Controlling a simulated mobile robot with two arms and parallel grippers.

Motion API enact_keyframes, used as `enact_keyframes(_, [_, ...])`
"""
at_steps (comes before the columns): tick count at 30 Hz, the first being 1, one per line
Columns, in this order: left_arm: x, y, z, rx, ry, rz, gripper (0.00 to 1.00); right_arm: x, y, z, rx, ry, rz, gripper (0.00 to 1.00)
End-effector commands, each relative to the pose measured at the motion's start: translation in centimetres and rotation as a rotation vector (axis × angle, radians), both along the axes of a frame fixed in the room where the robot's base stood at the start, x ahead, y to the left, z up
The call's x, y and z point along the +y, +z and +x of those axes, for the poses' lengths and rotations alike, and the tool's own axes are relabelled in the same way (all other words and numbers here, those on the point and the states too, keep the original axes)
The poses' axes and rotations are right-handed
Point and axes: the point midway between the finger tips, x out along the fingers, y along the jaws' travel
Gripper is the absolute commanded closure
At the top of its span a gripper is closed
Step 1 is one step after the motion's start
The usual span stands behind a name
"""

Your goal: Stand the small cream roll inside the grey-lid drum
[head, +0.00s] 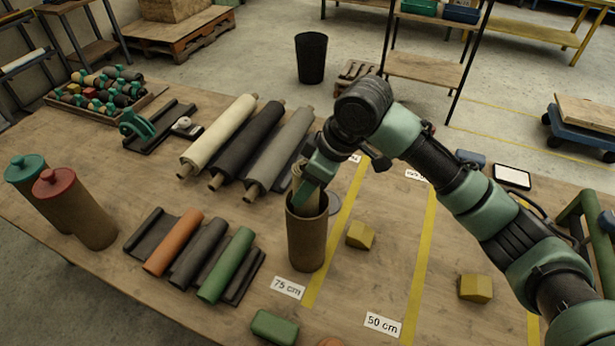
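An open brown drum (306,246) stands upright on the table at the centre. A grey disc (334,203), which looks like its lid, lies behind it, partly hidden. The small cream roll (310,207) is upright, with its lower part inside the drum's mouth and hidden by the wall. My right gripper (309,188) is just above the rim and appears closed around the roll, covering part of it. Whether the roll touches the drum's bottom cannot be seen. My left gripper is not in view.
Drums with a teal lid (27,170) and a red lid (54,182) stand at left. Small orange (174,242), dark and green (227,265) rolls lie on a dark rack. Large rolls (219,135) lie behind. Yellow blocks (360,236) (475,288) sit at right.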

Motion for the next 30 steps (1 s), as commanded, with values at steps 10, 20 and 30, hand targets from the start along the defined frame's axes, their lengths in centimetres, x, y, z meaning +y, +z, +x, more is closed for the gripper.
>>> enact_keyframes(10, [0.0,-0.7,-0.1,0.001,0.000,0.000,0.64,0.0,-2.4,0.0,-0.001,0.001,0.002,1.00])
enact_keyframes(20, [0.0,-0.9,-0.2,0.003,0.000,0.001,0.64,0.0,-3.4,-0.1,0.002,0.001,0.000,1.00])
enact_keyframes(30, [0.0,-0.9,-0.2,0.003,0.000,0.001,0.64,-0.1,-3.9,-0.3,0.011,0.002,-0.006,0.22])
